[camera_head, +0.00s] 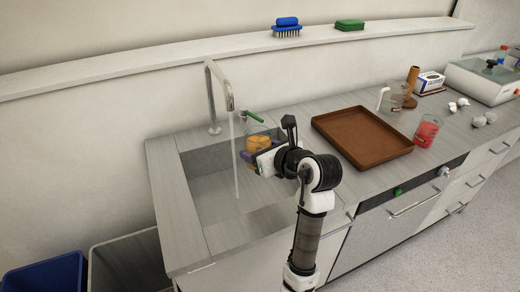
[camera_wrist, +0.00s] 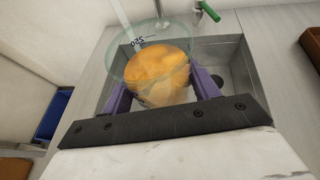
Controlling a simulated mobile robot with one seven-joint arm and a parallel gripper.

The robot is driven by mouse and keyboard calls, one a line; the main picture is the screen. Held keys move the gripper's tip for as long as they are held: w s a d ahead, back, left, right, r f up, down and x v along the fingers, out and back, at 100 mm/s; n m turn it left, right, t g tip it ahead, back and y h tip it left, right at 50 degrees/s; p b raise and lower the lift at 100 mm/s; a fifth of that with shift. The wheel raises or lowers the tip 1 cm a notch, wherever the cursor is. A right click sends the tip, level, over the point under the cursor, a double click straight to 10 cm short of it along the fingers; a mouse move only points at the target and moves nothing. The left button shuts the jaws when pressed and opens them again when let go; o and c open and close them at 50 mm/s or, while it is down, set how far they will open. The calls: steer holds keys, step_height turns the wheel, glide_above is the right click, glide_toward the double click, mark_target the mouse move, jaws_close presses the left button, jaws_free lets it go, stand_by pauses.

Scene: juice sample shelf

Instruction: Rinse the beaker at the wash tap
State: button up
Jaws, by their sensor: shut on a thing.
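The glass beaker (camera_head: 258,141) holds orange contents. It also shows in the wrist view (camera_wrist: 155,68), with a "250" mark and its rim facing the camera. My gripper (camera_head: 246,156) is shut on the beaker, with purple fingers on both sides of it in the wrist view (camera_wrist: 163,92). It holds the beaker over the right side of the sink (camera_head: 215,190). The wash tap (camera_head: 213,95) is running. Its water stream (camera_head: 236,160) falls into the sink, left of the beaker in the head view. A green lever (camera_head: 253,117) stands beside it.
A brown tray (camera_head: 362,143) lies on the counter right of the sink. A beaker of red liquid (camera_head: 427,131) and another glass beaker (camera_head: 393,98) stand beyond it. A blue brush (camera_head: 287,27) and green sponge (camera_head: 349,25) sit on the shelf. Bins, one blue (camera_head: 45,276), stand lower left.

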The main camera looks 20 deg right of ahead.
steer(key=w+a, duration=0.4)
steer(key=w, duration=0.2)
steer(key=shift+w+a+p, duration=0.3)
steer(key=shift+a, duration=0.1)
stand_by(1.0)
steer(key=s+d, duration=0.2)
steer(key=s, duration=0.1)
steer(key=s+d, duration=0.2)
steer(key=s, duration=0.1)
steer(key=s+d, duration=0.2)
steer(key=s, duration=0.1)
steer(key=shift+d, duration=0.3)
